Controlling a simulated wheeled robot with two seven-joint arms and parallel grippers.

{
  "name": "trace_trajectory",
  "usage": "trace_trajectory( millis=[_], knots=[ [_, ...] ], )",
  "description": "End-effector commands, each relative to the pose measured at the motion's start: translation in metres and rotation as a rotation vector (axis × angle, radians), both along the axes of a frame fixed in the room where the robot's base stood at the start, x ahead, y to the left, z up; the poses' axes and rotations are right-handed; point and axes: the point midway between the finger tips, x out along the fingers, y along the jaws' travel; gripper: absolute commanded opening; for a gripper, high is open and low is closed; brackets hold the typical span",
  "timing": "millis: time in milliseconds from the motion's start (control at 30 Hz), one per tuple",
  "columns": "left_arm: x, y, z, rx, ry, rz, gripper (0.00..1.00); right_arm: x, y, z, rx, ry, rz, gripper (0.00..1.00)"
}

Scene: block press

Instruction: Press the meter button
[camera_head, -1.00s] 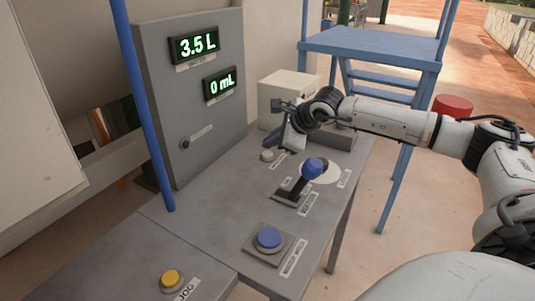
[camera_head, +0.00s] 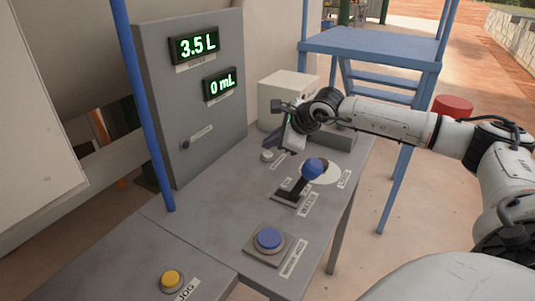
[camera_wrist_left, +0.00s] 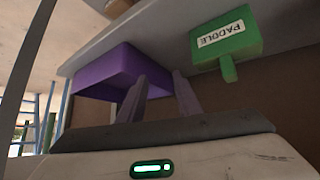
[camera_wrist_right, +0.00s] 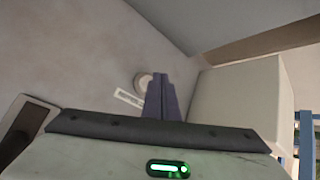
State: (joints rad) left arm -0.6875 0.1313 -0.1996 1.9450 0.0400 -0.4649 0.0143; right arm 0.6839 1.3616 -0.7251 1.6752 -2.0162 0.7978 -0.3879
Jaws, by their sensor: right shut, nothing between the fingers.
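A small pale round button (camera_head: 267,156) sits on the grey console beside a label too small to read; it also shows in the right wrist view (camera_wrist_right: 142,80). I cannot read which button is labelled meter. My right gripper (camera_head: 269,143) is shut and empty, just behind the pale button in the head view. In the right wrist view its fingertips (camera_wrist_right: 160,78) appear beside the button; contact cannot be told. Two green displays read 3.5 L (camera_head: 197,45) and 0 mL (camera_head: 219,84). My left gripper (camera_wrist_left: 160,80) is open, seen only in its wrist view.
A blue-knobbed lever (camera_head: 313,168), a blue button (camera_head: 269,238) and a yellow button (camera_head: 172,278) stand on the console. A cream box (camera_head: 285,100) stands behind the right gripper. The left wrist view shows a purple block (camera_wrist_left: 110,68) and a green PADDLE block (camera_wrist_left: 226,38).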

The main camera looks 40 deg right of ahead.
Motion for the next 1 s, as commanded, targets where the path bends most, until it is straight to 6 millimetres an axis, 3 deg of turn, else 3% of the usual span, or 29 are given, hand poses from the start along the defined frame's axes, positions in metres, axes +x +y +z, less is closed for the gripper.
trace_trajectory(
  millis=[1000],
  knots=[
    [0.001,-0.002,-0.012,-0.003,-0.002,-0.002,0.31,0.000,0.000,-0.009,0.000,0.000,0.000,0.00]
  ],
)
